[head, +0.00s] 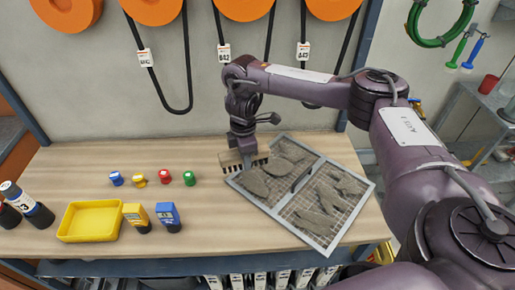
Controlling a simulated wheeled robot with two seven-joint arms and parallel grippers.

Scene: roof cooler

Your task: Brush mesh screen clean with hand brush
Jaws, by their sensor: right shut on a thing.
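The mesh screen (314,210) lies flat on the wooden workbench, a light metal frame with wire mesh and a middle bar. Grey-brown patches of dirt (327,198) cover parts of both its halves. My right gripper (243,150) is shut on the hand brush (236,160), which has a pale wooden block and dark bristles. The brush is at the screen's upper left corner, bristles down. I cannot tell whether the bristles touch the mesh. My left gripper is not in view.
A yellow tray (73,236) stands at the bench's left, beside dark bottles (27,203). A yellow meter (136,217) and a blue meter (168,216) stand right of it. Several small coloured caps (164,177) lie behind. Belts (186,60) hang on the wall.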

